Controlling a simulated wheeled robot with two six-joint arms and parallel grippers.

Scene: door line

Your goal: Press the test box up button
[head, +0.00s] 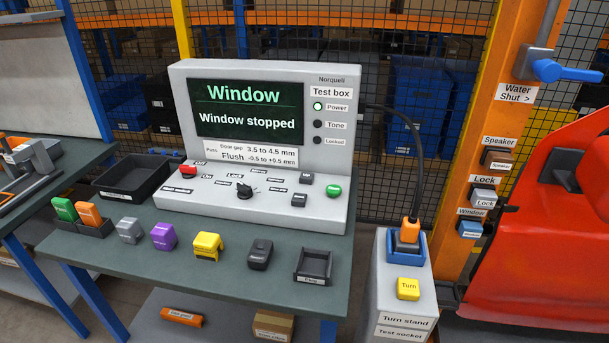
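The grey test box (340,150) stands on the green-topped bench. Its screen (245,107) reads "Window" and "Window stopped", and its Power light (318,106) is lit. On the sloped panel are a red button (189,170), a black knob (245,191), a green button (333,190) and two grey buttons, one upper (306,178) and one lower (299,199). The marks on the grey buttons are too small to read, so I cannot tell which is up. Neither of my grippers is in view.
Along the bench (200,272) front lie a purple block (164,236), a yellow clip-like item (208,246), a dark fob-like item (260,254) and an empty tray (313,267). A turn stand (390,290) with a plugged-in cable and a red door (550,230) are at right.

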